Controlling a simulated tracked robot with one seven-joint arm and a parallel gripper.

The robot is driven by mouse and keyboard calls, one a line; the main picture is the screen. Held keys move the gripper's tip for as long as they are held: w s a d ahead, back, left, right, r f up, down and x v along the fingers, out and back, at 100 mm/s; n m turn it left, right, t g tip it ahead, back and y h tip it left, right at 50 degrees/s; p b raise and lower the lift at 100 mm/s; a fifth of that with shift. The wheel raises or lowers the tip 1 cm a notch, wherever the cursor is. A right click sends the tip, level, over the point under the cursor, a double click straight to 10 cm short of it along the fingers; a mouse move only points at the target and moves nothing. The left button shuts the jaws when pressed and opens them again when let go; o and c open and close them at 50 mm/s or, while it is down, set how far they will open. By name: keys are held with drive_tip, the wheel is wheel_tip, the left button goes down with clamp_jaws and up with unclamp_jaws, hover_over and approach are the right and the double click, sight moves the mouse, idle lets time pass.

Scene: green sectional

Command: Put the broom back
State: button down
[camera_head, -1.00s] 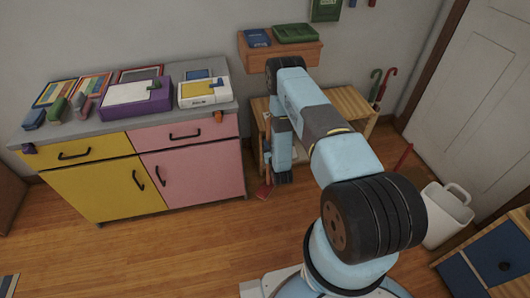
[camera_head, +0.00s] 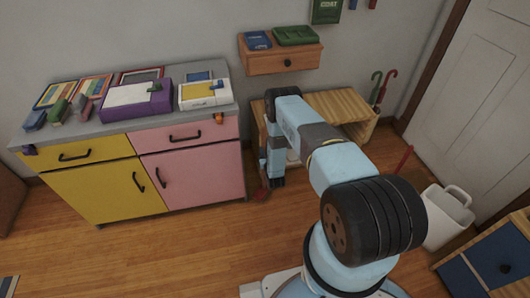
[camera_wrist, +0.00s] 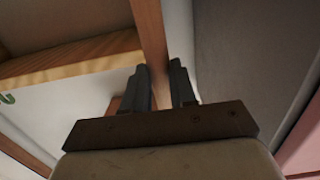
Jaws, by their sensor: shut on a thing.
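My gripper (camera_wrist: 164,88) is shut on a thin brown wooden shaft in the wrist view, which appears to be the broom's handle (camera_wrist: 150,35). The shaft passes between the two dark fingers and runs upward out of the picture. A small red piece, apparently the broom's head (camera_head: 262,194), shows low by the floor just below my arm. Most of the broom is hidden behind my arm.
The yellow and pink cabinet (camera_head: 190,175) stands close on the left. A low wooden bench (camera_head: 340,103) is behind my arm, below a wall drawer (camera_head: 283,60). Umbrellas (camera_head: 384,90) and a white bin (camera_head: 447,215) are at right. Floor in front of the cabinet is clear.

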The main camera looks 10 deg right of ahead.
drive_tip(key=c, duration=0.9)
unclamp_jaws()
